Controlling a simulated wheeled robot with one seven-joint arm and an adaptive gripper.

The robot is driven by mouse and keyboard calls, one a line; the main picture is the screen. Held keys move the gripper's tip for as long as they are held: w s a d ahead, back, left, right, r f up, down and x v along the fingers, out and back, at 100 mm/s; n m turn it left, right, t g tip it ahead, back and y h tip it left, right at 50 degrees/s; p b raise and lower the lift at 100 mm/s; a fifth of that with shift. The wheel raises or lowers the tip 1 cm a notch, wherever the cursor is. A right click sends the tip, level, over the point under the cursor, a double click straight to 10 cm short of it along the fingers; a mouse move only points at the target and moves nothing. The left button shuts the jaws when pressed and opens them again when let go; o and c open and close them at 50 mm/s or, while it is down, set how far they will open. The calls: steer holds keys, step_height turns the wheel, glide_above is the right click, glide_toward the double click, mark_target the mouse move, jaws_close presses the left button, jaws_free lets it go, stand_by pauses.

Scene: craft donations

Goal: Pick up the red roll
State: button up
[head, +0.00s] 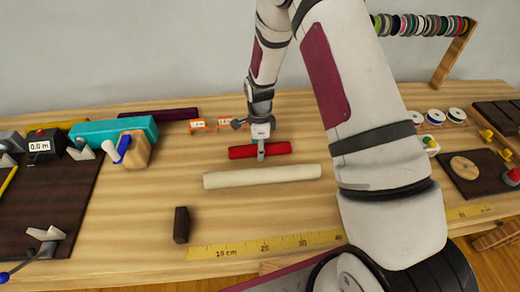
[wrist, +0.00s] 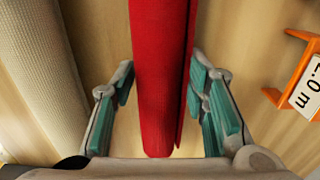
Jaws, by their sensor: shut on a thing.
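The red roll (head: 277,148) lies sideways behind the cream roll on the wooden workbench in the head view. My gripper (head: 261,153) reaches down over its middle and hides part of it. In the wrist view the red roll (wrist: 160,60) runs between the two teal-padded fingers of my gripper (wrist: 162,95). My gripper is shut on the red roll. The right pad is against or very near the roll; a narrow strip of wood shows beside the left pad. I cannot tell whether the roll is clear of the bench.
The cream roll (head: 262,177) lies just in front, also at left in the wrist view (wrist: 40,70). An orange length marker (wrist: 300,80) stands close on the other side. A dark block (head: 181,225) and yellow ruler (head: 265,246) are nearer the front. A teal roll (head: 113,131) lies left.

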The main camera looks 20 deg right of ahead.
step_height(320, 180, up, 10)
steer(key=shift+r+b, duration=0.1)
steer(key=shift+b, duration=0.3)
stand_by(0.6)
